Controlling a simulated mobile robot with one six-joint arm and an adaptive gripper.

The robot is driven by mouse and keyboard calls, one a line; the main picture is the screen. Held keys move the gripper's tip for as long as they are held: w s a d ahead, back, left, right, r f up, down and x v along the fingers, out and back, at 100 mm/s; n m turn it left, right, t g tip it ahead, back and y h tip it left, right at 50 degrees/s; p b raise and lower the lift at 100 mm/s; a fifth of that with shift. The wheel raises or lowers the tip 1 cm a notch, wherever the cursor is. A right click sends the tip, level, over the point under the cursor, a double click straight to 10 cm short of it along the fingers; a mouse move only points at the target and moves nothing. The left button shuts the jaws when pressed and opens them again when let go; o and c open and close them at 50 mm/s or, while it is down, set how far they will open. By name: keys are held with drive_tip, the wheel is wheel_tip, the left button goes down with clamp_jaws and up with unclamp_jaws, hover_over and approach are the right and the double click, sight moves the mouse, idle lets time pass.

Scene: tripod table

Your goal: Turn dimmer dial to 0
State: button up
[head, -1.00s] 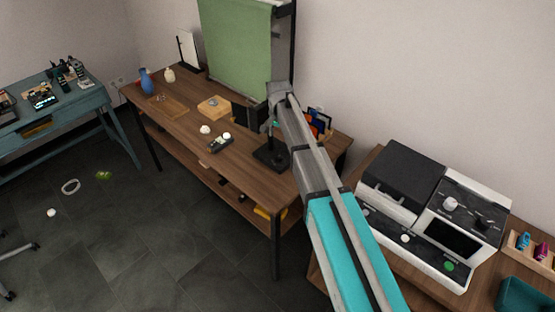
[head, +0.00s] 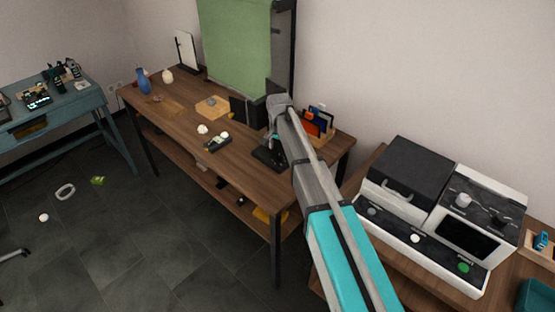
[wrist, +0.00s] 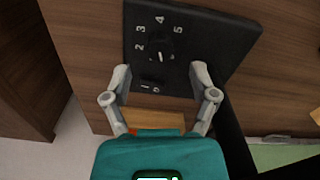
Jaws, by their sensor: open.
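The dimmer dial (wrist: 160,50) is a small black round knob on a black panel (wrist: 225,35) in the wrist view. White numerals from 0 to 5 ring it, with 4 at the top and 0 and 1 below. A light pointer mark shows on the knob, but its exact setting is hard to read. My gripper (wrist: 160,70) is open and empty, its fingertips apart on either side just below the knob. I cannot tell its height above the panel. In the head view, my arm hides most of this spot; a black base (head: 268,157) shows there on the wooden table.
The wooden table (head: 185,130) holds a wooden block (head: 212,107), a small dark device (head: 217,142) and a rack of coloured cards (head: 318,124). A green backdrop (head: 235,50) stands behind. A black-and-white machine (head: 405,175) stands to the right.

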sight(279, 156)
drive_tip(key=shift+f+b, duration=1.65)
drive_tip(key=shift+f, duration=0.25)
clamp_jaws()
